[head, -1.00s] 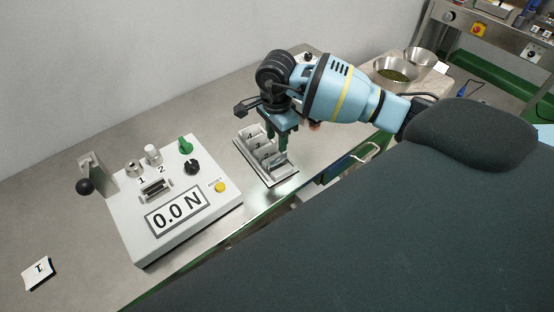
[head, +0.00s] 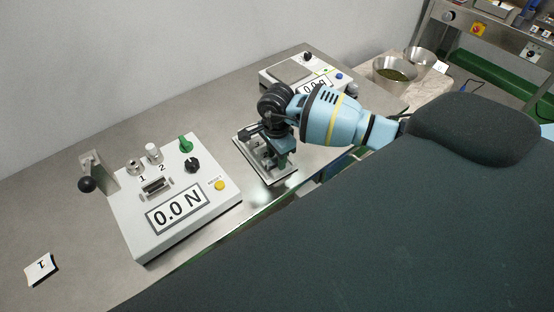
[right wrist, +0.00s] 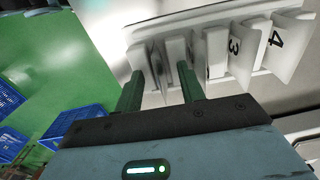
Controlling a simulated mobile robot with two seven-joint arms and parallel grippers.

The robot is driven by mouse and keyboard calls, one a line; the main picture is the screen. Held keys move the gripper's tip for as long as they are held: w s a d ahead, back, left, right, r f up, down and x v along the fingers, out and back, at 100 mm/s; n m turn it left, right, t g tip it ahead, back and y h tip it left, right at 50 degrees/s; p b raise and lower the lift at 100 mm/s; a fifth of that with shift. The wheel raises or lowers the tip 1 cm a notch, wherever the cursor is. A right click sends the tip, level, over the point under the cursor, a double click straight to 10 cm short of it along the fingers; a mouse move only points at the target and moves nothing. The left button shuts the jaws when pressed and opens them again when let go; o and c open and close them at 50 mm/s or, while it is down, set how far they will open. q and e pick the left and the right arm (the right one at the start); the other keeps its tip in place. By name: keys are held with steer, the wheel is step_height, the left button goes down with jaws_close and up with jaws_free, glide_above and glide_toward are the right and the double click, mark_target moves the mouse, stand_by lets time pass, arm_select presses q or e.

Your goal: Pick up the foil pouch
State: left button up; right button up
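The pouch rack (head: 252,164) is a white tray on the bench near its front edge, and it also shows in the right wrist view (right wrist: 185,16). My right gripper (head: 273,164) points down into the rack. In the right wrist view its two green fingers (right wrist: 160,76) are apart, with a pale, thin upright piece (right wrist: 175,52) between or just beyond them. I cannot tell if that piece is the foil pouch or if a finger touches it. My left gripper is not in view.
A force tester (head: 190,238) reading 0.0 N stands left of the rack. A scale (head: 287,75) stands behind my right arm. A card marked 1 (head: 40,269) lies at the far left. Metal bowls (head: 393,72) are at the back right. Bare bench lies between tester and wall.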

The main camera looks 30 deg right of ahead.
mark_target(276, 157)
steer(key=shift+c, duration=0.3)
jaws_close()
steer(key=shift+r, duration=0.15)
steer(key=shift+r, duration=0.6)
steer(key=shift+s+a+r, duration=0.1)
steer(key=shift+a+r, duration=0.05)
steer(key=shift+r, duration=0.35)
steer(key=shift+s+a+r, duration=0.1)
steer(key=shift+r, duration=0.4)
steer(key=s+a+r, duration=0.1)
steer(key=s+a, duration=0.9)
steer(key=a, duration=0.1)
steer(key=shift+s+a+r+b, duration=0.2)
steer(key=shift+r+b, duration=0.05)
steer(key=shift+b, duration=0.1)
